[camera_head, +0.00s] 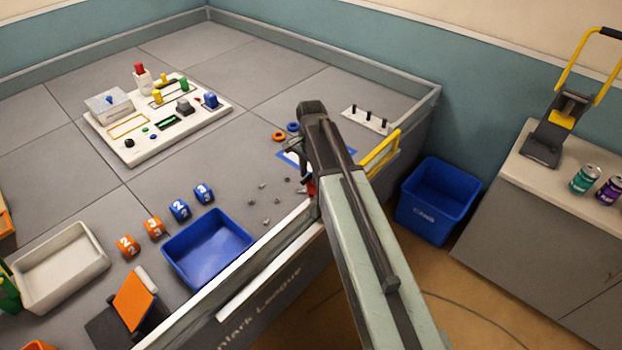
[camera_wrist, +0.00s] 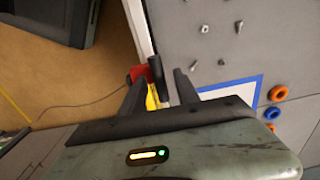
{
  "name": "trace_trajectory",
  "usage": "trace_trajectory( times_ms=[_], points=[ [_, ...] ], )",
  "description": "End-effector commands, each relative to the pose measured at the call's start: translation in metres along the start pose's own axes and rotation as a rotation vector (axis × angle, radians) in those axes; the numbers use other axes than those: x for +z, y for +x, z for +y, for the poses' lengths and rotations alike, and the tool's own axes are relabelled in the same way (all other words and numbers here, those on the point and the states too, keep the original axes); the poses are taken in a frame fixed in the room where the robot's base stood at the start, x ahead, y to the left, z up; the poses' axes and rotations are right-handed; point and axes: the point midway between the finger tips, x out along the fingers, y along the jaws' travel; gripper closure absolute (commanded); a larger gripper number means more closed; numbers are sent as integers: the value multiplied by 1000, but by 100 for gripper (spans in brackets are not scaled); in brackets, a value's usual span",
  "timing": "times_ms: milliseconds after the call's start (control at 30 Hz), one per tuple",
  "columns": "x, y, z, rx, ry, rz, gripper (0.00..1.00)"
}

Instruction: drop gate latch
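The gate latch shows in the wrist view as a red piece (camera_wrist: 138,73) with a short dark handle (camera_wrist: 157,68) at the table's edge. In the head view only a bit of red (camera_head: 312,188) shows beside my arm. A yellow gate bar (camera_head: 381,153) stands at the table edge right of my arm; yellow (camera_wrist: 151,98) also shows between my fingers in the wrist view. My gripper (camera_wrist: 159,88) is open, its two dark fingers apart with the latch handle just beyond their tips. I cannot tell whether they touch it. My arm hides much of the latch in the head view.
A raised wall edges the table. Loose screws (camera_head: 262,186), a blue tray (camera_head: 208,248), number cubes (camera_head: 180,209) and orange and blue rings (camera_head: 279,136) lie nearby. A blue bin (camera_head: 437,200) stands on the floor at right, by a cabinet (camera_head: 540,230).

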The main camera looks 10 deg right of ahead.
Motion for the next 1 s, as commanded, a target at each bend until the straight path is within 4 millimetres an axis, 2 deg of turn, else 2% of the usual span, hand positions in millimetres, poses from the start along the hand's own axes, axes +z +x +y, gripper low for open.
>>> trace_trajectory(
  times_ms=[100, 133, 233, 267, 1000],
  points=[
    [0, -2, 0, 0, 0, 0, 62],
    [0, -2, 0, 0, 0, 0, 68],
    [0, -2, 0, 0, 0, 0, 96],
    [0, -2, 0, 0, 1, 0, 100],
    [-2, -2, 1, -1, 2, 0, 100]
  ],
)
